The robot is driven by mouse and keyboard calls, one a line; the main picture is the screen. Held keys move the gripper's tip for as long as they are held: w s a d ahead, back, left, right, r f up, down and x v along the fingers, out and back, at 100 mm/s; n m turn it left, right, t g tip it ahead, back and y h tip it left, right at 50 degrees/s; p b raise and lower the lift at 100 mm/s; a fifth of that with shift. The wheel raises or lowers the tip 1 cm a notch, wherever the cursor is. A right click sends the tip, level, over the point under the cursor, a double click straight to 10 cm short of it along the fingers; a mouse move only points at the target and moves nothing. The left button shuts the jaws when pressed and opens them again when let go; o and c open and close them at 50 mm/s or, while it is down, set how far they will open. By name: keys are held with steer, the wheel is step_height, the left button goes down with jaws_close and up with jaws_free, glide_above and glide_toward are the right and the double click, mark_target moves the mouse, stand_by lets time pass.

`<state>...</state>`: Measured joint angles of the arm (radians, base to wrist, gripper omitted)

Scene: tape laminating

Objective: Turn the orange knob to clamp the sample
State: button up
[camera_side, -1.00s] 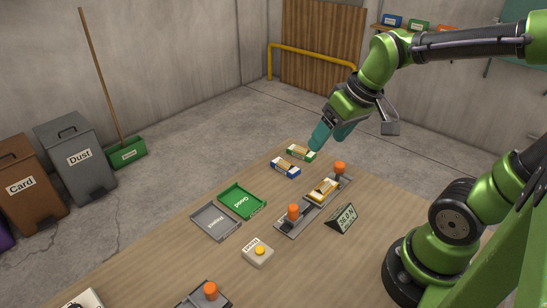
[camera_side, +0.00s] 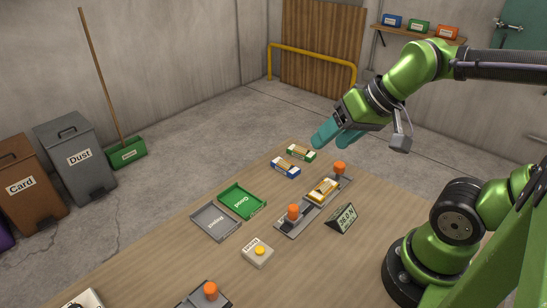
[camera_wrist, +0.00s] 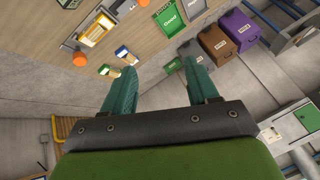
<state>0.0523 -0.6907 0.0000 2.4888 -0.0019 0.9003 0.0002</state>
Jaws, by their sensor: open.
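Three orange knobs show in the side view. The far one (camera_side: 340,168) and the middle one (camera_side: 293,213) stand at the two ends of a grey fixture (camera_side: 310,214). The third (camera_side: 210,290) is on a separate grey base at the bottom edge. A yellow-and-white sample (camera_side: 322,191) lies on the fixture between its knobs. My gripper (camera_side: 336,138) is open and empty, in the air above and beyond the far knob. In the wrist view my open fingers (camera_wrist: 158,75) point toward the table; one orange knob (camera_wrist: 80,60) and the sample (camera_wrist: 98,29) lie to their upper left.
A display (camera_side: 343,219) reading about 26.0 N stands right of the fixture. A blue pack (camera_side: 286,167) and a green pack (camera_side: 301,153) lie by the far edge. Green Good tray (camera_side: 262,209), grey Reject tray (camera_side: 197,225) and a yellow button box (camera_side: 258,252) are left.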

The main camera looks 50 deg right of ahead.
steer(key=w+d+f+n+g+h, duration=0.1)
steer(key=w+d+f+g, duration=0.15)
steer(key=w+d, duration=0.45)
steer(key=n+g, duration=0.4)
steer(key=n, duration=0.4)
glide_above(339, 164)
steer(key=n, duration=0.3)
steer(key=shift+h, duration=0.3)
step_height(339, 164, down, 16)
steer(key=shift+d+f, duration=0.1)
steer(key=shift+f, duration=0.15)
steer(key=c, duration=1)
steer(key=shift+m, duration=0.3)
steer(key=shift+c, duration=0.2)
